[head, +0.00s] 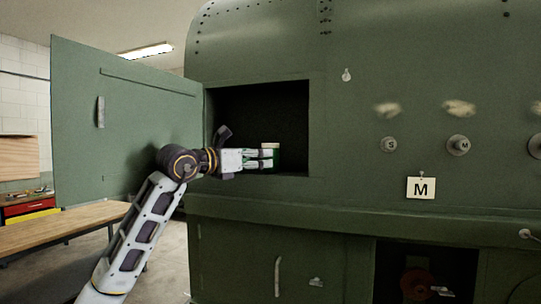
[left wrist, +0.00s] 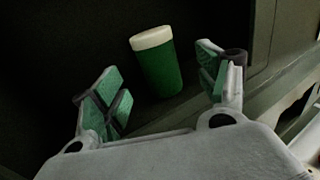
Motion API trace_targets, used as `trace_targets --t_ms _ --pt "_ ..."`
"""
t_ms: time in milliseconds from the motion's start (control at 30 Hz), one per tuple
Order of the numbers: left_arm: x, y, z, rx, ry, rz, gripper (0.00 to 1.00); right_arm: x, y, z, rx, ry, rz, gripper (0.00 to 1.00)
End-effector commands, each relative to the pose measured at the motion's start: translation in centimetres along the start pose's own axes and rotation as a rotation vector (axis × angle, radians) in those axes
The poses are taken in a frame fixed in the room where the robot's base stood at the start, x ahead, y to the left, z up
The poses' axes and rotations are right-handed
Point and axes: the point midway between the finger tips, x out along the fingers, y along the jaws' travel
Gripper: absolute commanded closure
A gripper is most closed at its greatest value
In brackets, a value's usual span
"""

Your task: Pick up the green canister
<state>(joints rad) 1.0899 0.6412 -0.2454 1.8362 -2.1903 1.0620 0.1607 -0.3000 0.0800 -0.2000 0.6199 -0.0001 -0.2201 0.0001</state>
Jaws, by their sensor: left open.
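The green canister (left wrist: 160,74) with a white lid stands inside the dark open compartment. In the left wrist view it is just beyond and between the open fingers of my left gripper (left wrist: 163,95), with no contact visible. In the head view the left gripper (head: 262,158) reaches into the compartment from the left. There the canister (head: 277,156) shows only partly, its body mostly hidden by the fingers and its pale lid above them. My right gripper is in neither view.
The compartment opening (head: 295,110) sits in a green fuselage wall. Its open door (head: 125,135) stands to the left. A wooden bench (head: 60,228) is at lower left.

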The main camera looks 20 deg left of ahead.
Motion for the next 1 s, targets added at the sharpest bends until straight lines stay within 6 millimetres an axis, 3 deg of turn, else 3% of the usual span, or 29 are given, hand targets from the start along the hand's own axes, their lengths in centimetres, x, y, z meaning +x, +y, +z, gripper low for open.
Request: trace_targets --t_ms 200,667,1000 --pt "1.6 0.0 0.1 0.0 0.0 0.0 0.26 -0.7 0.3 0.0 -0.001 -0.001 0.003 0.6" --pt "1.9 0.0 0.1 0.001 0.0 0.001 0.26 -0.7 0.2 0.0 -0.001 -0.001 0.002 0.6" --pt "3.7 0.2 0.4 0.0 0.001 0.0 0.26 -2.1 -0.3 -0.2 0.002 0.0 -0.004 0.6"
